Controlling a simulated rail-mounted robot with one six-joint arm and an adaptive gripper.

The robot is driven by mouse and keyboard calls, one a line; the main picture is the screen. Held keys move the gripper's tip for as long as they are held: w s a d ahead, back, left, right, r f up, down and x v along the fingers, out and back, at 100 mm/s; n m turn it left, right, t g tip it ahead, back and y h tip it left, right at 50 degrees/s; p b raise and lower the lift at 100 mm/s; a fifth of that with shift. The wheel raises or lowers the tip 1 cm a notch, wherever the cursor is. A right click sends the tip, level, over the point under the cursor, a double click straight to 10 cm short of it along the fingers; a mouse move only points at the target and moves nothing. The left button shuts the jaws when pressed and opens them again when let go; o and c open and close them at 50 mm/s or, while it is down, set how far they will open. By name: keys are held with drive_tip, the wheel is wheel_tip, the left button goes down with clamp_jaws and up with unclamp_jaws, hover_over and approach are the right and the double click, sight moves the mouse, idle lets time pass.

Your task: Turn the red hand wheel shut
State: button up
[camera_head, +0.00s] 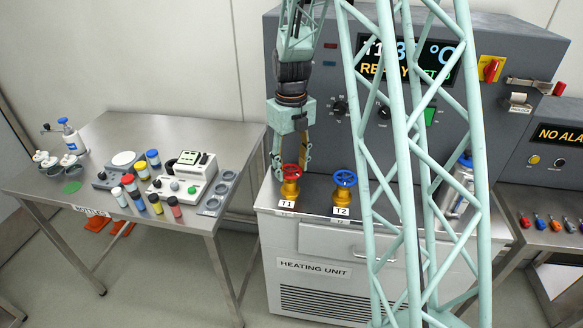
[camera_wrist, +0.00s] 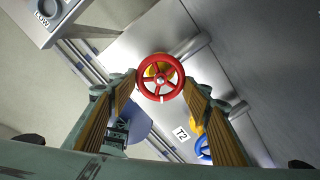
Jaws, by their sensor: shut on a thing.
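The red hand wheel (camera_head: 291,171) sits on a yellow valve body labelled T1, on the ledge of the heating unit. It also shows in the wrist view (camera_wrist: 160,92), a red ring with spokes. My gripper (camera_head: 291,165) is directly above the wheel, pointing down. In the wrist view my gripper (camera_wrist: 160,86) has a finger on each side of the wheel's rim, and the fingertips are shut on it. The spokes and hub are visible between the fingers. Part of the wheel's rim is hidden behind the fingers in the head view.
A blue hand wheel (camera_head: 344,178) on a yellow valve labelled T2 stands close to the right. The grey heating unit panel (camera_head: 334,60) rises behind. A metal table (camera_head: 120,215) with jars and instruments is at the left. My lattice arm hides part of the unit.

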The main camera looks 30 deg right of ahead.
sight(291, 171)
drive_tip(key=shift+m, duration=1.1)
drive_tip(key=o, duration=0.9)
drive_tip(key=shift+r, duration=0.1)
drive_tip(key=shift+r, duration=5.9)
